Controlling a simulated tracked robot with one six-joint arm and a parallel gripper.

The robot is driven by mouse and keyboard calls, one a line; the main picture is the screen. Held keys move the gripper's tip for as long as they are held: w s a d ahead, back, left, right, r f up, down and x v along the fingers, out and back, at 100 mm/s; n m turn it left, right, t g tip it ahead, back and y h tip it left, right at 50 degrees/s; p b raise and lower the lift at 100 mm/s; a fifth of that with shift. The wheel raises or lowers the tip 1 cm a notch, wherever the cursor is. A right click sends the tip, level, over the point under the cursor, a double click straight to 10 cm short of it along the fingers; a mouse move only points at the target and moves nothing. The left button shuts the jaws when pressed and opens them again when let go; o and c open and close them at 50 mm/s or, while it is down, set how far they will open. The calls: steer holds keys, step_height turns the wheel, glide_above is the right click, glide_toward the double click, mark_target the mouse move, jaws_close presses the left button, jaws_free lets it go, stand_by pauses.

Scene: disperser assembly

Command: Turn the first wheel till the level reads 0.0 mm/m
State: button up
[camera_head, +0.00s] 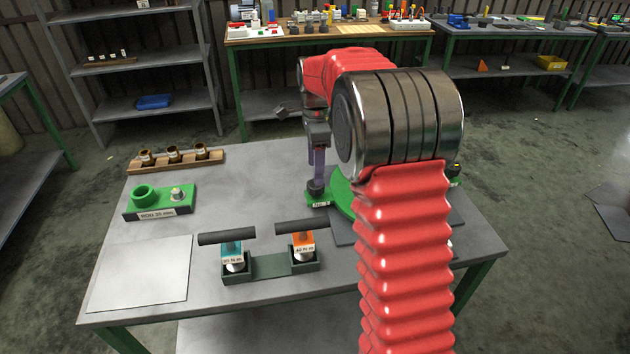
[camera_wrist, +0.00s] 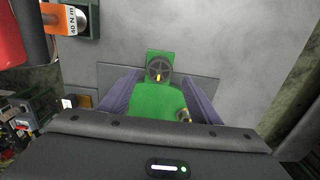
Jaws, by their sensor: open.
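A green base (camera_head: 342,194) stands on the table, partly hidden by my arm in the head view. In the wrist view, a dark spoked wheel (camera_wrist: 158,68) with a small yellow mark sits on a green lobe at its far end. My gripper (camera_head: 318,182) points down at this lobe, beside a small label that seems to read No. 1 (camera_head: 320,204). The wrist view shows the two purple-grey fingers of my gripper (camera_wrist: 159,78) apart, one on each side of the green part, with nothing between them held. I cannot make out a level or its reading.
Two T-handled tools, teal (camera_head: 232,250) and orange (camera_head: 303,241), stand in a dark green holder (camera_head: 270,266) at the table's front. A green block (camera_head: 160,203), a wooden rack (camera_head: 180,160) and a pale sheet (camera_head: 140,272) lie left. The table's middle is clear.

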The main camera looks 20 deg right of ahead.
steer(key=shift+f, duration=2.8)
steer(key=c, duration=1.1)
